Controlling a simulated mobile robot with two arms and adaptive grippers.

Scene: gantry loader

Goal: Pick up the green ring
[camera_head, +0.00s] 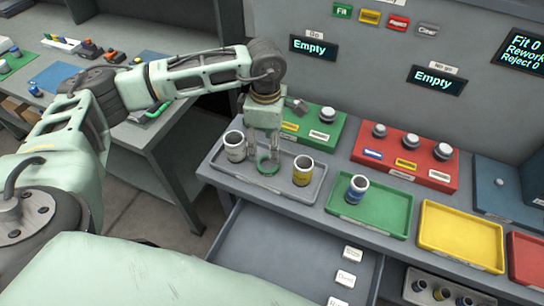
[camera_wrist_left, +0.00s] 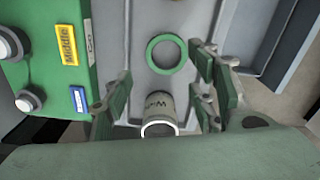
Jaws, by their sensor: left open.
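The green ring (camera_head: 268,169) lies flat on the grey tray (camera_head: 218,166) on the bench, between a white-banded cylinder (camera_head: 235,148) and a yellow-banded cylinder (camera_head: 302,171). In the left wrist view the whole green ring (camera_wrist_left: 151,52) shows on the bare tray floor. My left gripper (camera_head: 265,155) points down over the ring, open and empty. In the left wrist view the left gripper (camera_wrist_left: 160,78) has its fingers spread. The white-banded cylinder (camera_wrist_left: 160,111) shows nearer that camera than the ring. My right gripper is not in view.
A green tray (camera_head: 385,220) with a blue-banded cylinder (camera_head: 357,188) and a yellow tray (camera_head: 460,236) lie to the right. Green (camera_head: 318,143) and red (camera_head: 395,171) blocks with knobs stand behind. An open drawer (camera_head: 285,255) juts out below the bench.

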